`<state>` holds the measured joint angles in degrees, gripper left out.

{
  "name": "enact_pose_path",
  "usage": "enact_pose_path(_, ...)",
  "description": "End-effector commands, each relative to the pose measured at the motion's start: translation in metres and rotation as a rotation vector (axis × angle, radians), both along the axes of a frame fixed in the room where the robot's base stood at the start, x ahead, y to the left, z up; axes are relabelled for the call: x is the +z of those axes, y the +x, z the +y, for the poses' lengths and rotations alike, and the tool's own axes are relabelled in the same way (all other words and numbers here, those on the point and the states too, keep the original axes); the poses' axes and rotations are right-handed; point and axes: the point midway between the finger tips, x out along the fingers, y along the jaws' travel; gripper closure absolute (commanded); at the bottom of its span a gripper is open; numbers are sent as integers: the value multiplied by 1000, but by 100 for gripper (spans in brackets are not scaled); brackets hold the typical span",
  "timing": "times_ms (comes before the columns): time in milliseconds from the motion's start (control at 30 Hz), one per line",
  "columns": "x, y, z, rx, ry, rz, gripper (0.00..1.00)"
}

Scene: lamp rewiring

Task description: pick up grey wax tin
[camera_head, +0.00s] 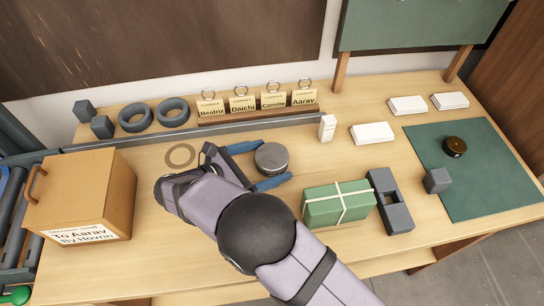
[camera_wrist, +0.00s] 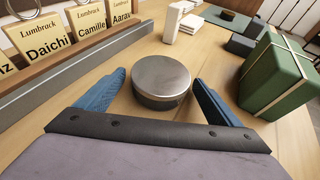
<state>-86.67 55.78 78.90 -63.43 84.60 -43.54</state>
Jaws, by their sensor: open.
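The grey wax tin (camera_head: 271,158) is a round metal tin with a lighter lid, lying flat on the wooden table in the head view. In the wrist view the tin (camera_wrist: 161,80) sits centred ahead of my gripper. My gripper (camera_head: 262,165) is open, with one blue finger on each side of the tin. The fingers (camera_wrist: 156,88) show clear gaps to the tin in the wrist view. The tin looks unheld and rests on the table.
A green parcel with pale string (camera_head: 338,204) stands right of the gripper, beside a grey slotted block (camera_head: 390,203). A metal rail (camera_head: 230,127) and name cards (camera_head: 258,101) are behind. A cardboard box (camera_head: 85,200) is at left. A green mat (camera_head: 470,175) is at right.

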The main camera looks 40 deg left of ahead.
Motion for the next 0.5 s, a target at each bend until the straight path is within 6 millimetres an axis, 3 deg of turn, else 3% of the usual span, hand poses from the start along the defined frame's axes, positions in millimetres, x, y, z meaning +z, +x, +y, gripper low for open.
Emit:
enact_pose_path(200,-1,1,0,0,1,0,13)
enact_pose_path(267,0,1,0,0,1,0,25)
enact_pose_path(400,0,1,0,0,1,0,58)
enact_pose_path(500,0,1,0,0,1,-1,61)
